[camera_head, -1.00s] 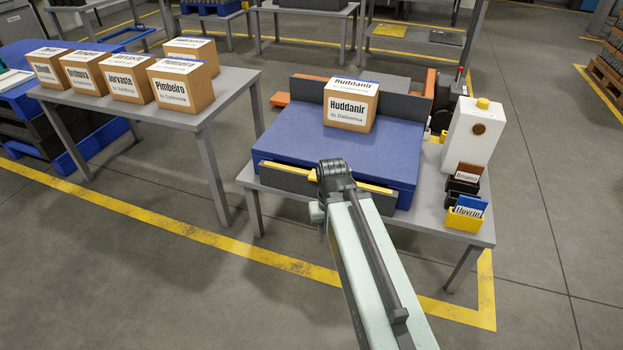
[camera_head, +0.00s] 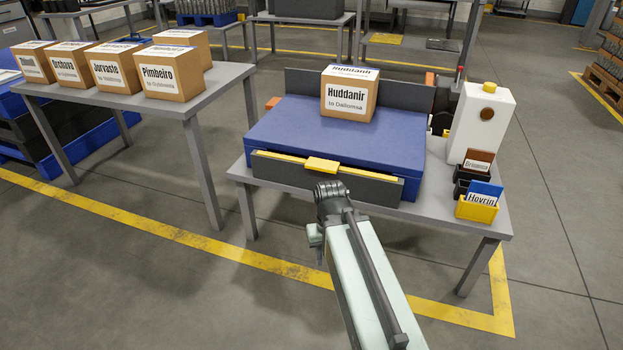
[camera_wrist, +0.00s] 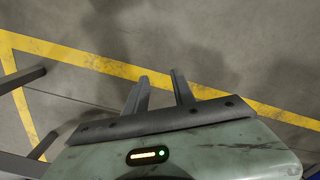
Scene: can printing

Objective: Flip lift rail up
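The lift rail (camera_head: 280,170) is a dark grey plate with a yellow top edge and a yellow tab (camera_head: 322,165). It hangs along the front side of the blue machine bed (camera_head: 290,133), low against the table edge. A box labelled Huddanir (camera_head: 349,99) sits on the bed. My gripper (camera_wrist: 160,75) shows in the wrist view with its two fingers apart and only floor between them. In the head view my wrist joint is just in front of the rail, below the tab, with a gap in the picture; the fingers are hidden there.
A white bottle-like unit (camera_head: 481,125) and card holders, including a yellow one (camera_head: 478,211), stand at the table's right end. A side table (camera_head: 205,106) with several boxes is at the left. Floor in front is clear, with a yellow line (camera_head: 160,231).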

